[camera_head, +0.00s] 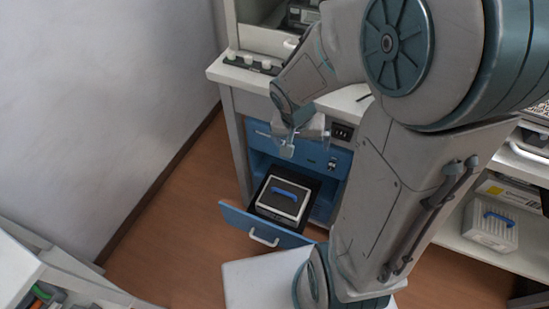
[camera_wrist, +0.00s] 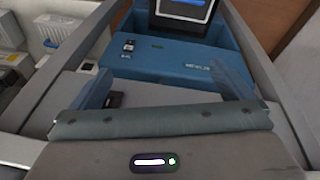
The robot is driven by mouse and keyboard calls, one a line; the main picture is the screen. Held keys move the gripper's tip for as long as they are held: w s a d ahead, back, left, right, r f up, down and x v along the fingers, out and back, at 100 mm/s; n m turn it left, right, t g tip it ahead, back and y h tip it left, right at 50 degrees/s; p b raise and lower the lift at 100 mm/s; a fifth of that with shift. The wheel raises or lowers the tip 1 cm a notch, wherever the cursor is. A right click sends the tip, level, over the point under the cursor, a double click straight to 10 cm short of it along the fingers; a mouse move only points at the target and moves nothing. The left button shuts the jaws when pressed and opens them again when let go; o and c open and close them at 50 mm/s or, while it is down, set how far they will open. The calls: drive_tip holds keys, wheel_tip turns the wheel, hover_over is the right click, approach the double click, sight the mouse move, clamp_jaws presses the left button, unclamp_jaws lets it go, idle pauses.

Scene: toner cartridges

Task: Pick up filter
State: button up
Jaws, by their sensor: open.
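A dark box-shaped filter with a pale-edged top and a blue handle (camera_head: 283,199) sits in the pulled-out blue drawer (camera_head: 240,220) of the cabinet. In the wrist view the filter (camera_wrist: 183,12) is cut off by the top edge. A second box, white and ribbed with a blue handle (camera_head: 491,228), stands on the low shelf at right. My gripper (camera_head: 300,143) is in front of the blue cabinet panel, above and behind the drawer filter, touching neither box. In the wrist view its two fingers (camera_wrist: 167,88) are spread with nothing held between them.
A blue control panel (camera_head: 325,160) is above the drawer, and a white counter (camera_head: 235,75) juts out over it. A white wall (camera_head: 90,90) is at left. A white unit with coloured items (camera_head: 45,295) is at bottom left. Bare wooden floor (camera_head: 175,230) lies left of the drawer.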

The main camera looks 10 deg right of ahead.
drive_tip(key=w+a+f+m+b, duration=0.1)
drive_tip(key=f+b, duration=0.2)
drive_tip(key=f, duration=0.4)
drive_tip(key=w+a+f+m+y+b, duration=0.1)
drive_tip(key=f+b, duration=0.1)
drive_tip(key=f, duration=0.5)
drive_tip(key=w+a+f+m+b, duration=0.1)
drive_tip(key=a+f+b, duration=0.15)
drive_tip(key=f, duration=0.45)
drive_tip(key=b, duration=0.4)
hover_over(283, 192)
drive_tip(key=shift+g, duration=0.3)
drive_tip(key=f, duration=0.8)
drive_tip(key=shift+s+a, duration=0.25)
drive_tip(key=shift+s, duration=0.1)
drive_tip(key=shift+w+d+f+b, duration=0.15)
drive_tip(key=shift+f+b, duration=0.7)
drive_tip(key=shift+f, duration=0.6)
drive_tip(key=shift+w+d+f+b, duration=0.15)
drive_tip(key=shift+f+b, duration=0.7)
drive_tip(key=shift+f, duration=0.55)
drive_tip(key=shift+r, duration=0.1)
drive_tip(key=c, duration=1.3)
